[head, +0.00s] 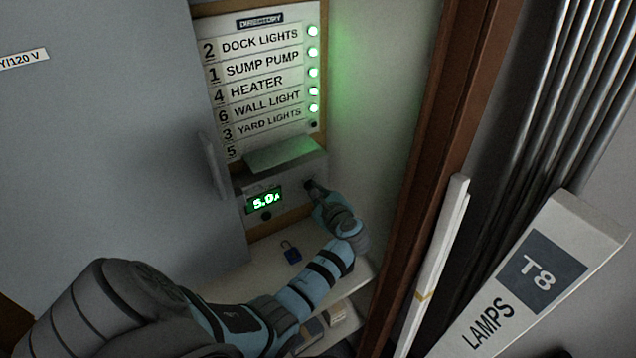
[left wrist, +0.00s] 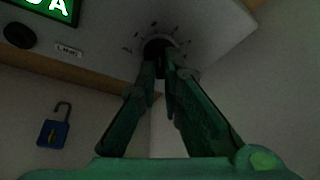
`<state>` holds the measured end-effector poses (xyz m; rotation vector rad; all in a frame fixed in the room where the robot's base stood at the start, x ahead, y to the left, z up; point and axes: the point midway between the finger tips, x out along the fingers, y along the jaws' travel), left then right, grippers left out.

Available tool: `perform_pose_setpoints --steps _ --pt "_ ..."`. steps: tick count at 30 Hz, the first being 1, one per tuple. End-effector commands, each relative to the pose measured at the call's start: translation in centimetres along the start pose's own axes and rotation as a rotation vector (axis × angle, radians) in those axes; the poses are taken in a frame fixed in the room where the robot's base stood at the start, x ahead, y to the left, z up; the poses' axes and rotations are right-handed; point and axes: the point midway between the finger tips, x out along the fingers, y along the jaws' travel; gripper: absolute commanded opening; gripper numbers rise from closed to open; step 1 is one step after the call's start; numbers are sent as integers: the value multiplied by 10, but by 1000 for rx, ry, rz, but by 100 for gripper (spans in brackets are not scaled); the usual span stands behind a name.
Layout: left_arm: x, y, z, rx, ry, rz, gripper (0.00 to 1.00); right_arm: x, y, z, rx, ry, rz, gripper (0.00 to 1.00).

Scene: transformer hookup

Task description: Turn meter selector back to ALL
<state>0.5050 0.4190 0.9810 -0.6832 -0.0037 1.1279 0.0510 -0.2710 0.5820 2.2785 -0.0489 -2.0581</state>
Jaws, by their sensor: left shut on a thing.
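The meter (head: 282,185) is a grey box under the directory board, with a green display (head: 264,201) reading 5.0A. Its selector (left wrist: 160,45) is a dark round knob with small marks around it in the left wrist view. My left gripper (head: 312,188) reaches the meter's right side. In the left wrist view my left gripper (left wrist: 163,62) has both fingers closed on the knob. The marks are too small and dark to read, so the selector's setting cannot be told. My right gripper is not in view.
The directory board (head: 262,75) shows several lit green lamps and one dark lamp at the bottom. A blue open padlock (head: 292,252) lies below the meter. A grey door (head: 110,130) stands at the left. A T8 lamps box (head: 540,270) is at the right.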

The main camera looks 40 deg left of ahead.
Motion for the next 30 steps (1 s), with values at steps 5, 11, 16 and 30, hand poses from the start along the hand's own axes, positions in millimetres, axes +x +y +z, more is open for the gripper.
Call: perform_pose_setpoints --steps 5,11,16,30 --pt "1 0 2 -57 -5 -27 0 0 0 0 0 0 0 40" --pt "1 -1 2 -84 -6 -40 0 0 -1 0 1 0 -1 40" --pt "1 -2 3 -86 -7 -41 0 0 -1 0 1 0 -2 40" --pt "1 -1 2 -85 -5 -39 35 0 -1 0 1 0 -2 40"
